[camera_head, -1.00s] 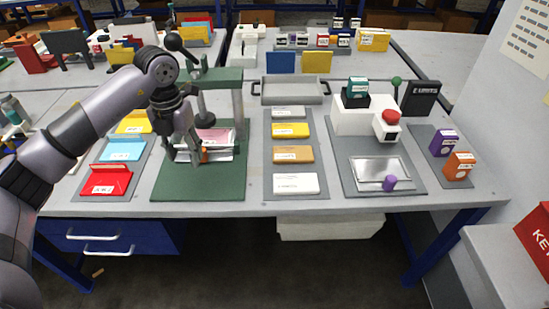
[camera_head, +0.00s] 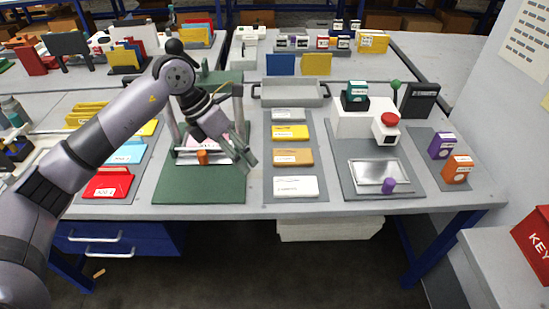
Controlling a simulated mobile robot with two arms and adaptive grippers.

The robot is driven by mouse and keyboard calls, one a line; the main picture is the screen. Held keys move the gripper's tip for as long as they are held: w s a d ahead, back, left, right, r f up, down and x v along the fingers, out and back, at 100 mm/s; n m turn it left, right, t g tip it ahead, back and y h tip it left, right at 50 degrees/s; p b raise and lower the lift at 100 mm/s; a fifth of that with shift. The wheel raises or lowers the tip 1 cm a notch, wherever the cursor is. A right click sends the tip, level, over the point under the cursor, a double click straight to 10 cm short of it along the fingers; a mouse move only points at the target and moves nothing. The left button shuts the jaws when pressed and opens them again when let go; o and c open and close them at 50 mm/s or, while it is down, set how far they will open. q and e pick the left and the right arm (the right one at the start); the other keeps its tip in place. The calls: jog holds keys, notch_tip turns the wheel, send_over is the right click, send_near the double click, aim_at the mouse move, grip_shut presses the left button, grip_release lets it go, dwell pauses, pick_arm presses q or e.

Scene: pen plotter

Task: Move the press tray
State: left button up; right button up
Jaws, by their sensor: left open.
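The press tray (camera_head: 186,157) is a light metal plate with an orange knob (camera_head: 202,157) at its front. It sits on the green base (camera_head: 200,187) of the press, and a pink piece (camera_head: 220,140) shows behind the knob. My left gripper (camera_head: 248,161) is open and empty, to the right of the knob and apart from it, over the right part of the green base. My left arm and wrist hide much of the press and the back of the tray. My right gripper is not in view.
Red (camera_head: 108,183) and blue folders lie left of the press. Further right is a white machine with a red button (camera_head: 390,118) and a metal plate with a purple knob (camera_head: 389,185). An empty grey tray (camera_head: 289,91) stands behind.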

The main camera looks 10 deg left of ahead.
pick_arm(q)
jog(key=s+d+r+m+h+p, duration=0.1)
jog(key=d+m+h, duration=0.3)
jog(key=d, duration=0.5)
jog(key=shift+s+r+m, duration=0.3)
jog(key=shift+s, duration=0.05)
